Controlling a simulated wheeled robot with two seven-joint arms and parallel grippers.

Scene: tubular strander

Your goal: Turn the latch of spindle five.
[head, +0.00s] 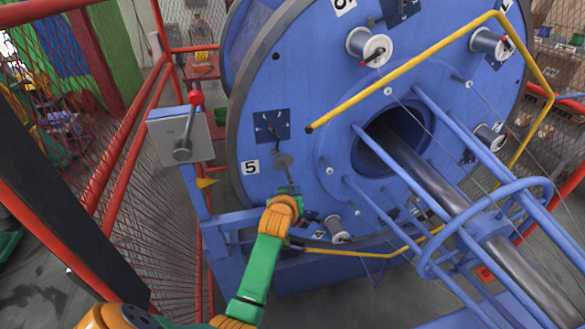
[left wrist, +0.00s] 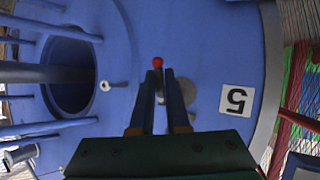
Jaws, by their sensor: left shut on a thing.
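The big blue disc (head: 300,100) carries a white label "5" (head: 250,167), which shows turned over in the left wrist view (left wrist: 237,99). My left gripper (head: 287,187) is up against the disc, below and right of the label. In the left wrist view, its two dark fingers (left wrist: 159,78) are close together on the latch of spindle five, whose red knob (left wrist: 157,62) shows at the fingertips. A grey round plate (head: 283,160) is just above the gripper; in the left wrist view it is partly behind the fingers. The latch's shank is mostly hidden by them. My right gripper is out of view.
A dark blue square plate (head: 271,126) is above the grey plate. White spools (head: 370,47) sit around the disc. A yellow bar (head: 400,75) and blue rods (head: 450,140) stand out in front at right. A grey control box (head: 180,137) and red mesh fence (head: 130,150) are at left.

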